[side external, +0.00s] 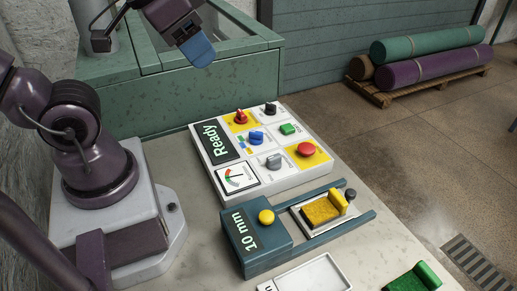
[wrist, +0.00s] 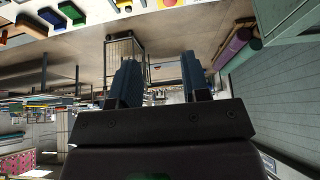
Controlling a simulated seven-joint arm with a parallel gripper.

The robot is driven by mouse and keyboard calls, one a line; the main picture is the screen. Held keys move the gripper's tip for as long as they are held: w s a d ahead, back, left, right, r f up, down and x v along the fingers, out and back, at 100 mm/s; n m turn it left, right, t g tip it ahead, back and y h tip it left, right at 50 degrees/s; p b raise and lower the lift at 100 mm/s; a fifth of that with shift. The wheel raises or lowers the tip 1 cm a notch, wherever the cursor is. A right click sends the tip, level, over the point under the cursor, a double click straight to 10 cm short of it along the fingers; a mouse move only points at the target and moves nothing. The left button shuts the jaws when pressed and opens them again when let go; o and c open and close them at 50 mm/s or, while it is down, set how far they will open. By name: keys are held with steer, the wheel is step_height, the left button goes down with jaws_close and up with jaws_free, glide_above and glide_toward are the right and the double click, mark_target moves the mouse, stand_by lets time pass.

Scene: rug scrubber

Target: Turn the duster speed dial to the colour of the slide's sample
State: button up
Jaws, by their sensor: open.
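The white control panel (side external: 262,182) lies on the bench with several knobs and buttons. A blue dial (side external: 257,136) has small coloured patches to its left; a grey knob (side external: 274,161), a black knob (side external: 270,108) and a red knob (side external: 241,116) also show. Labels are too small to read, so I cannot tell which is the duster speed dial. The slide (side external: 345,227) carries a yellow sample (side external: 320,210) with a raised yellow end, in front of the panel. My gripper (side external: 201,55) is high behind the panel, apart from it. In the wrist view its fingers (wrist: 160,82) are spread and empty.
A teal box (side external: 254,243) reading "10 mm" with a yellow button stands at the slide's left end. A red button (side external: 305,149) and green button (side external: 288,128) are on the panel. A white tray (side external: 312,277) and green block (side external: 415,279) lie in front. A green tub (side external: 150,95) stands behind.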

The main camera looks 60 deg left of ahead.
steer(key=m+g, duration=0.6)
steer(key=m, duration=0.2)
glide_toward(256, 132)
step_height(256, 132, down, 9)
steer(key=shift+s+f, duration=0.1)
steer(key=shift+s, duration=0.05)
steer(key=shift+c, duration=0.2)
jaws_close()
